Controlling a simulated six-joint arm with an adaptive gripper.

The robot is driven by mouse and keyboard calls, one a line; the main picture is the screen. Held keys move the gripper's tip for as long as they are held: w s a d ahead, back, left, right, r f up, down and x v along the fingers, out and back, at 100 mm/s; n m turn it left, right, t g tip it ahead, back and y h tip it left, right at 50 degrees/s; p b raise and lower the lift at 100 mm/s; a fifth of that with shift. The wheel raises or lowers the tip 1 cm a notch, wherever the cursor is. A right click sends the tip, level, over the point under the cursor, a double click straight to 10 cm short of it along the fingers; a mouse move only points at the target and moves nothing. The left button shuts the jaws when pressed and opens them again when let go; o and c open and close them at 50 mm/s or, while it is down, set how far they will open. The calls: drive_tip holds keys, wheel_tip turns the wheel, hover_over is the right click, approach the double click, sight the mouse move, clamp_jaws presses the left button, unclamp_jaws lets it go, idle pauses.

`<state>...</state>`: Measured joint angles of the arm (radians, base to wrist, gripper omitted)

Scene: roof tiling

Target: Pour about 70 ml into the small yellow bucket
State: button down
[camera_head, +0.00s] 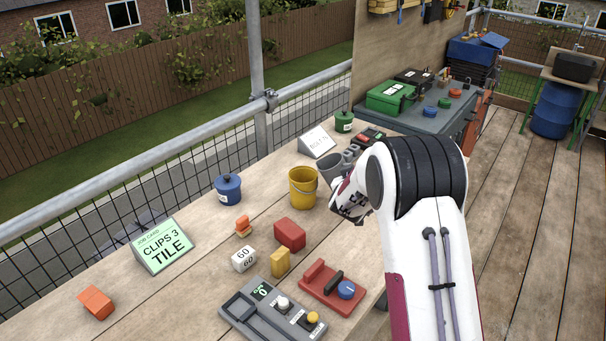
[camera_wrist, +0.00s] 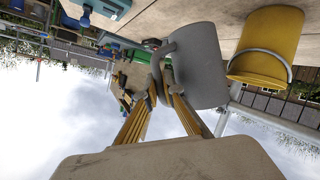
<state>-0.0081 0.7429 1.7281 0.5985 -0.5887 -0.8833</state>
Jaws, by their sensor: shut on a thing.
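The small yellow bucket (camera_head: 303,188) stands on the wooden bench with its open top facing up. It also shows at the right of the wrist view (camera_wrist: 265,52), with its wire handle. My gripper (camera_wrist: 163,90) is shut on the handle of a grey jug (camera_wrist: 200,66). In the head view the grey jug (camera_head: 331,167) is just right of and behind the bucket, apart from it and not tipped over it. My wrist hides part of the jug and the fingertips there. Neither vessel's contents can be made out.
A blue lidded pot (camera_head: 228,189) stands left of the bucket and a red block (camera_head: 290,234) in front. A sloped sign (camera_head: 316,142) and a green pot (camera_head: 343,121) stand behind. A control panel (camera_head: 272,312) lies on the near bench. A railing (camera_head: 150,158) runs along the far side.

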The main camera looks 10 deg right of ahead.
drive_tip(key=shift+d+f+m+y, duration=0.15)
drive_tip(key=shift+d+f+m, duration=0.2)
drive_tip(key=shift+f, duration=0.4)
drive_tip(key=shift+d+f+m+y, duration=0.15)
drive_tip(key=shift+d+f, duration=0.25)
drive_tip(key=shift+f, duration=0.35)
drive_tip(key=shift+s+d+f+m+t+y, duration=0.1)
drive_tip(key=shift+d+f+m+y, duration=0.3)
drive_tip(key=shift+f, duration=0.25)
drive_tip(key=shift+d+f+m+t+y, duration=0.1)
drive_tip(key=shift+d+f+m+y, duration=0.15)
drive_tip(key=shift+d+f+m, duration=0.3)
drive_tip(key=shift+s+d+f+m+t+y, duration=0.1)
drive_tip(key=shift+d+f+m+y, duration=0.25)
drive_tip(key=shift+f, duration=0.35)
drive_tip(key=shift+d, duration=0.15)
